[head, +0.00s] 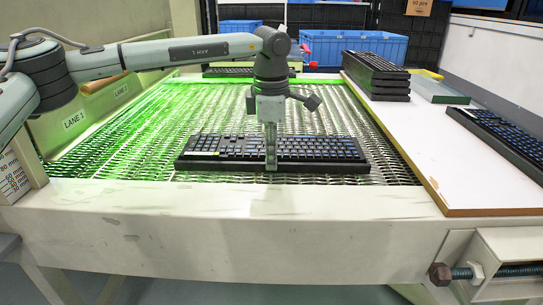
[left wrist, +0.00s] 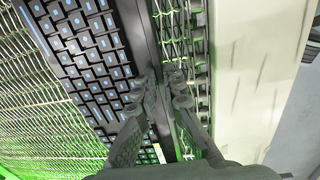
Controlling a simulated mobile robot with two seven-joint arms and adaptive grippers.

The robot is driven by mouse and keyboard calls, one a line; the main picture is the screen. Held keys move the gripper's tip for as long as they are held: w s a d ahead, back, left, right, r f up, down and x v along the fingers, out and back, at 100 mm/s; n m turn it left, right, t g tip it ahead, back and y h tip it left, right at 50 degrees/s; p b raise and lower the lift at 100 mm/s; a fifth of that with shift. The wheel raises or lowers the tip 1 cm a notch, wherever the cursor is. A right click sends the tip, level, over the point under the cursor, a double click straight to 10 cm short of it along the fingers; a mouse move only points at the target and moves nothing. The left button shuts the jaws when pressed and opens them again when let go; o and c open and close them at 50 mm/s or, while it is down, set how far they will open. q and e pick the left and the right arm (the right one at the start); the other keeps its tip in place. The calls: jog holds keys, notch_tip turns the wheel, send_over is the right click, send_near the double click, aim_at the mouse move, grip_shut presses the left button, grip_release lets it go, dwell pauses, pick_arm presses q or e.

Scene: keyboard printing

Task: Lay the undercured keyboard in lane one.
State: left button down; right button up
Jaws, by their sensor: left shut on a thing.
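A black keyboard (head: 225,153) with blue-lit legends lies level, left to right, at the near middle of the wire mesh belt (head: 125,145). My left gripper (head: 271,160) points down and is shut on its near long edge. In the left wrist view the fingers (left wrist: 165,105) pinch the edge of the keyboard (left wrist: 95,60). I cannot tell whether it touches the mesh. The LANE-1 label (head: 75,120) is on the left side wall, beside the green-lit left part of the belt. My right gripper is not in view.
A white board (head: 430,150) on the right bears a stack of dark keyboards (head: 377,75) and a single keyboard (head: 500,132). Another keyboard (head: 235,72) lies at the belt's far end. Blue crates (head: 350,47) stand behind. The left mesh is clear.

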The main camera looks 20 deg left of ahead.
pick_arm(q)
jog(key=shift+f, duration=0.35)
dwell(0.3)
jog(key=c, duration=1.6)
grip_release()
jog(key=shift+r+p, duration=2)
jog(key=shift+r, duration=1.5)
